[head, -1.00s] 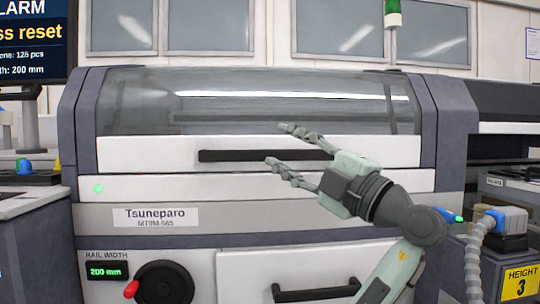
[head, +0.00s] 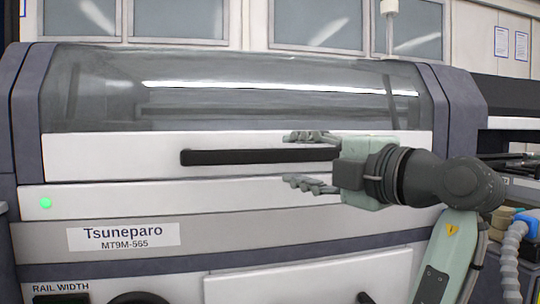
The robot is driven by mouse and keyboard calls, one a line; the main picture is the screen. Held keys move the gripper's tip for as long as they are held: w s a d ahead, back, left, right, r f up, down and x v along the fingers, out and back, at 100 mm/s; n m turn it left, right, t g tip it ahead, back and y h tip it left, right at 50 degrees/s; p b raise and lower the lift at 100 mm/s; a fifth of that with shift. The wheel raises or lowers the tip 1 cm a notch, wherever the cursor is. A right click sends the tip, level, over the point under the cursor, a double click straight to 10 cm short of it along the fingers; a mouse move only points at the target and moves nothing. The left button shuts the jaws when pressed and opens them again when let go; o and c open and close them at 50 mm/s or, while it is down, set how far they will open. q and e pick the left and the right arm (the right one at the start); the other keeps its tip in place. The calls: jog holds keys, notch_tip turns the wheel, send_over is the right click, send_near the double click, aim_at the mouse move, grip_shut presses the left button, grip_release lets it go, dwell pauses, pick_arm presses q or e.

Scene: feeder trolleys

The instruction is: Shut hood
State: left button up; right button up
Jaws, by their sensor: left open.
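The hood (head: 250,95) of the Tsuneparo machine is a smoky clear curved cover with a white front panel and a long black bar handle (head: 230,157). It lies low over the machine, its lower edge along the white strip below. I cannot tell if a slight gap is left. My left gripper (head: 298,159) is open at the right part of the handle, one finger above the bar and one below. Whether it touches the bar is unclear. My right gripper is out of view.
A green light (head: 46,203) glows on the white strip (head: 180,197). A lower panel (head: 300,285) sits under the name plate (head: 124,236). At the right edge stand a blue part and a ribbed grey hose (head: 512,245), close to my arm. The space left of the gripper is free.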

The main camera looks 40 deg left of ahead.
aim_at(277, 156)
pick_arm(q)
jog(key=x, duration=0.6)
jog(key=shift+a, duration=0.2)
grip_shut()
